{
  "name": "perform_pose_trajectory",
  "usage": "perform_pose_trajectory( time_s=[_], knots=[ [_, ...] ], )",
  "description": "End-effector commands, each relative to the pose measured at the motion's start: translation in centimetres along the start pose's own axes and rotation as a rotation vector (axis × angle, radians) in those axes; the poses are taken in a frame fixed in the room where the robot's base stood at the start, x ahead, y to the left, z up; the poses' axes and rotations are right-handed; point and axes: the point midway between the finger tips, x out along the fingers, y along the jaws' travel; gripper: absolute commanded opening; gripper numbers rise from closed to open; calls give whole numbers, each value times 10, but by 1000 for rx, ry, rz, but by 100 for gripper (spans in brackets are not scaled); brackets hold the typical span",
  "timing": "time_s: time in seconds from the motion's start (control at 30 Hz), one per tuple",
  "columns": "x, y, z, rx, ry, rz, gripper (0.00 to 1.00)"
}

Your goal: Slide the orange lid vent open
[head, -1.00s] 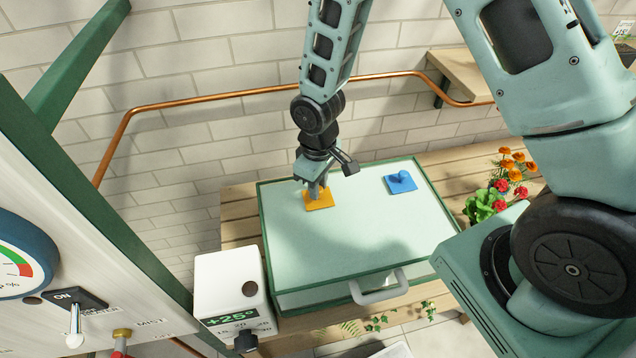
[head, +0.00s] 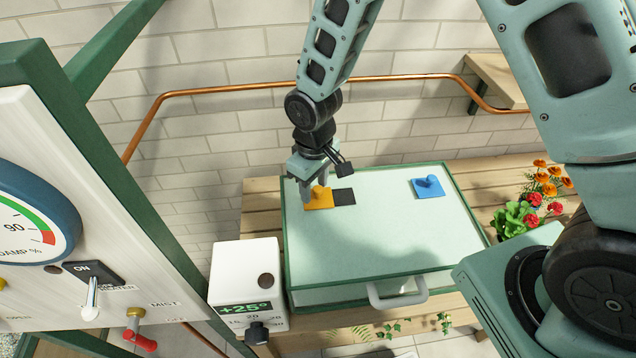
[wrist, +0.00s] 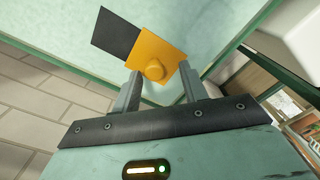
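The orange lid vent (head: 318,201) is a square slide with a round knob on the green-framed lid (head: 375,235). A dark square opening (head: 344,196) shows beside it on its right in the head view. The vent (wrist: 172,52) and opening (wrist: 115,37) also show in the wrist view. My gripper (head: 310,195) is down at the vent, its fingers apart. In the wrist view my gripper (wrist: 158,88) has its two fingers on either side of the orange knob (wrist: 155,70), with visible gaps; I cannot tell whether a finger touches it.
A blue vent (head: 428,187) with a knob sits on the lid's right part. A white box with a +25° display (head: 245,280) stands left of the case. A lid handle (head: 397,293) is in front. Flowers (head: 540,190) stand at right.

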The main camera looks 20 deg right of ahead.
Motion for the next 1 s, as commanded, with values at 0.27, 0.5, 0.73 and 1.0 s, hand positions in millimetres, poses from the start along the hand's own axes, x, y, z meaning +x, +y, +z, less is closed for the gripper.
perform_pose_trajectory(
  time_s=[0.27,0.5,0.73,1.0],
  knots=[
    [-2,2,1,2,-3,1,43],
    [-30,2,0,2,3,2,43],
    [-80,2,0,2,4,3,43],
    [-139,2,0,3,3,2,43]
  ],
)
